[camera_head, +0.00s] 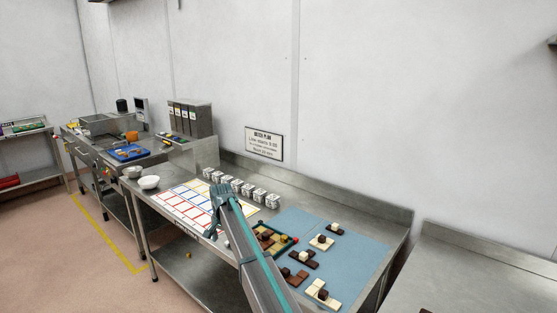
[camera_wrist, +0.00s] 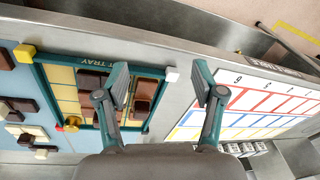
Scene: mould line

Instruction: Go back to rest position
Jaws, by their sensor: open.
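My gripper (camera_head: 217,195) is at the end of my arm, above the front part of the steel table (camera_head: 165,222). In the wrist view my gripper (camera_wrist: 160,88) has its two fingers spread wide with nothing between them. Below it lies the green-rimmed tray (camera_wrist: 100,40), holding yellow and dark brown pieces. In the head view my arm partly covers this tray (camera_head: 290,239). The white sheet with red, blue and yellow outlined cells (camera_head: 178,199) lies beside the tray, and the wrist view shows it too (camera_wrist: 262,98).
A blue mat (camera_head: 350,250) carries several chocolate pieces (camera_head: 322,241). Small white containers (camera_head: 240,187) stand in a row at the back. White bowls (camera_head: 149,182) stand at the table's far left. The wall with a sign (camera_head: 264,143) rises behind. Air above the table looks free.

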